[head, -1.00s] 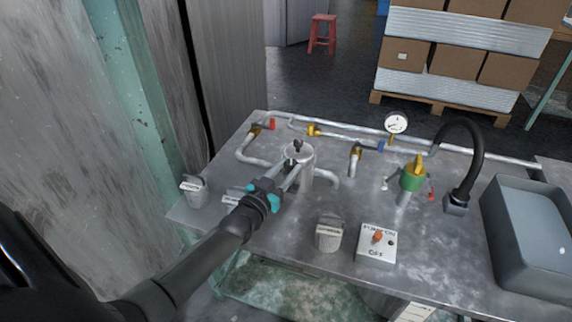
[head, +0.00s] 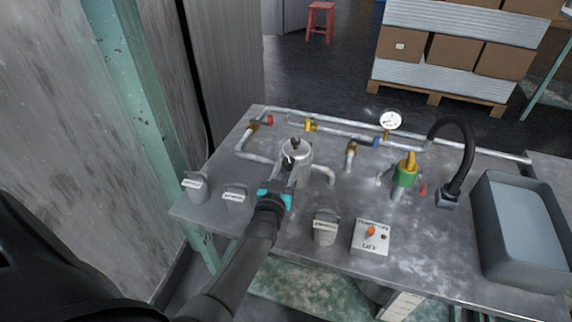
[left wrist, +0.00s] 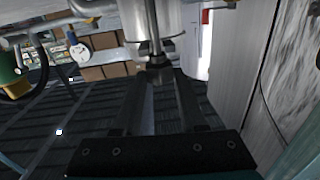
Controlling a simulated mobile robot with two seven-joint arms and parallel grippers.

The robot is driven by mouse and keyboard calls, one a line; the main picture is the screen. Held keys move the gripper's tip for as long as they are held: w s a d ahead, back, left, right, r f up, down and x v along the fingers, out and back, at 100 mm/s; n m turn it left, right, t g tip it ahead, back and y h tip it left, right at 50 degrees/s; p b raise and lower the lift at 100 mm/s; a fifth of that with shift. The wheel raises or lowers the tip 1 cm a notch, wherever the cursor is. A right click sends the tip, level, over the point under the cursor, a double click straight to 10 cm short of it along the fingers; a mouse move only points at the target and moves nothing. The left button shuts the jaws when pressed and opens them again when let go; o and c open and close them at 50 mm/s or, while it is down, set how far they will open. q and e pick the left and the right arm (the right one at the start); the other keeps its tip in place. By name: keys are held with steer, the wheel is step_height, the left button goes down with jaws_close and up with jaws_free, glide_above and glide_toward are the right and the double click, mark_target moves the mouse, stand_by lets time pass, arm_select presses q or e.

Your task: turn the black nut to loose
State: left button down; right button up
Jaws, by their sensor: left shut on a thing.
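A metal canister (head: 297,154) with a dark knob on its lid stands on the left part of the metal bench. My left gripper (head: 285,174) is at its front side, with the fingers pointing at it. In the left wrist view the canister (left wrist: 152,20) is at the top, with a metal rod running down its side. The black nut (left wrist: 156,62) is at the lower end of that rod, between the tips of my left gripper (left wrist: 157,72), which is shut on it. In the head view the gripper hides the nut. My right gripper is not in view.
Pipes, a gauge (head: 390,120) and a green valve (head: 406,174) are behind and to the right. A grey basin (head: 490,235) is at the right. A wall closes the left.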

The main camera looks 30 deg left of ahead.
arm_select(q)
steer(key=shift+a+r, duration=0.15)
steer(key=shift+r, duration=0.1)
steer(key=c, duration=0.8)
jaws_free()
steer(key=o, duration=0.3)
steer(key=shift+f, duration=0.2)
steer(key=shift+o, duration=0.2)
steer(key=shift+s+f, duration=0.1)
